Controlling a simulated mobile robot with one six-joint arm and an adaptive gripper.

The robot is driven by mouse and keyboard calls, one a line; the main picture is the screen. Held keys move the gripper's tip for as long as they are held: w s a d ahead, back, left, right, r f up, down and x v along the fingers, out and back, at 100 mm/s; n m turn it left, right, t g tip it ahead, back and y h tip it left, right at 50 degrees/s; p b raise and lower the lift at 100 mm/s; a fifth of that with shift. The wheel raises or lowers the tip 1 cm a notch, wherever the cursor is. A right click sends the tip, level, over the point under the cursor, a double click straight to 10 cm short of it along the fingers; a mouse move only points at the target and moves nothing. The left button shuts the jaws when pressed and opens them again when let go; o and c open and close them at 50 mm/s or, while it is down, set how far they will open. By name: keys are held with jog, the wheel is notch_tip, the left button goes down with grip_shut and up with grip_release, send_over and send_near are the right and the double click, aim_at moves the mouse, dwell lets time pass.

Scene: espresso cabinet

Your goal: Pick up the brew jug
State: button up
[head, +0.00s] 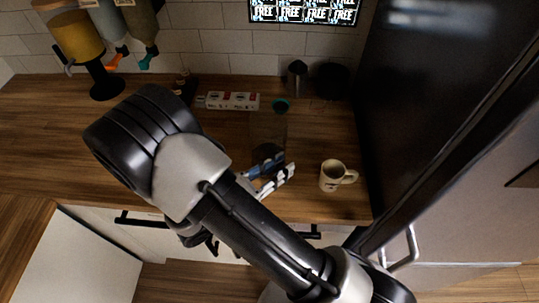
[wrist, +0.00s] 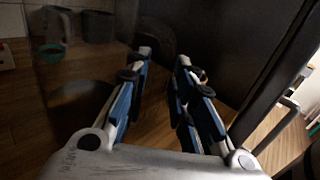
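A see-through, dark-tinted vessel, which looks like the brew jug (head: 266,128), stands upright on the wooden counter with something dark at its bottom. In the wrist view the jug (wrist: 85,75) fills the left side, beside the left finger. My gripper (head: 292,170) is low over the counter, at the near side of the jug in the head view. In the wrist view my gripper (wrist: 164,55) is open, with an empty gap between its blue-padded fingers. Whether a finger touches the jug I cannot tell.
A cream mug (head: 331,178) stands right of my gripper. Behind the jug are a teal round item (head: 281,105), white-and-red boxes (head: 232,101) and a grey pot (head: 297,76). A tall dark cabinet (head: 425,80) bounds the right. The counter's left part is mostly clear.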

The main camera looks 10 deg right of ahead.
jog(key=shift+w+d, duration=0.25)
jog(key=shift+d, duration=0.35)
jog(key=shift+r, duration=0.1)
jog(key=shift+c, duration=0.5)
grip_shut()
